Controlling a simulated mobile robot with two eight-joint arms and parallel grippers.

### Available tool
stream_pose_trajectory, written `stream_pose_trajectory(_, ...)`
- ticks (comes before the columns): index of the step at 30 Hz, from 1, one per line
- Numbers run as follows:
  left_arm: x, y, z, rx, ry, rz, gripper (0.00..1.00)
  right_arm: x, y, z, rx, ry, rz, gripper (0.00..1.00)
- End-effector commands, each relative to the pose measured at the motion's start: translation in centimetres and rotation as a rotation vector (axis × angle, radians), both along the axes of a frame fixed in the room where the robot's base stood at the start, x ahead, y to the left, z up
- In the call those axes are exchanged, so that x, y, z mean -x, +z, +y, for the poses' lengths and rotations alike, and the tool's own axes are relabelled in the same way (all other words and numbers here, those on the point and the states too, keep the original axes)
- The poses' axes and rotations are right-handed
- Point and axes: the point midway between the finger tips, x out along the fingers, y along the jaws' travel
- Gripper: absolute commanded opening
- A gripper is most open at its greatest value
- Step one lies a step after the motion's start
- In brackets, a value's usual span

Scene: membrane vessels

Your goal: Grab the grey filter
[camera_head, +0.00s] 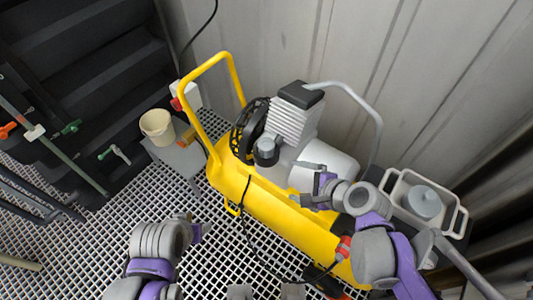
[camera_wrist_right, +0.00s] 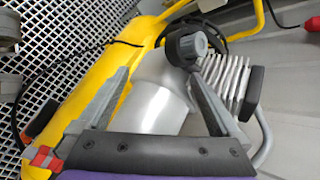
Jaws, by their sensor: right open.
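A dark grey round filter (camera_head: 265,151) sits on the compressor's pump head, beside the finned cylinder. It also shows in the right wrist view (camera_wrist_right: 185,46), just beyond my right finger's tip. My right gripper (camera_head: 312,190) is open and empty, over the silver motor housing (camera_head: 330,163), to the right of and nearer than the filter. In the wrist view its fingers (camera_wrist_right: 158,76) stand wide apart, with the silver housing showing between them. My left gripper (camera_head: 196,232) is at the lower left over the grating, apart from the compressor; its jaws are not clear.
The yellow compressor tank (camera_head: 283,218) and its handle (camera_head: 205,75) fill the middle. A white tray (camera_head: 459,222) at the right holds a grey round lidded piece (camera_head: 423,203). A beige bucket (camera_head: 157,127) stands at the left. A corrugated wall (camera_head: 400,60) closes the back.

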Motion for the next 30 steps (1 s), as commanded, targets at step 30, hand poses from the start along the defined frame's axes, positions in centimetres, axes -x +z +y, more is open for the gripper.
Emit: stream_pose_trajectory(30,0.4,-4.3,0.0,0.0,0.0,0.014,0.63,-11.4,-2.4,5.9,-0.832,-0.5,0.321,0.99)
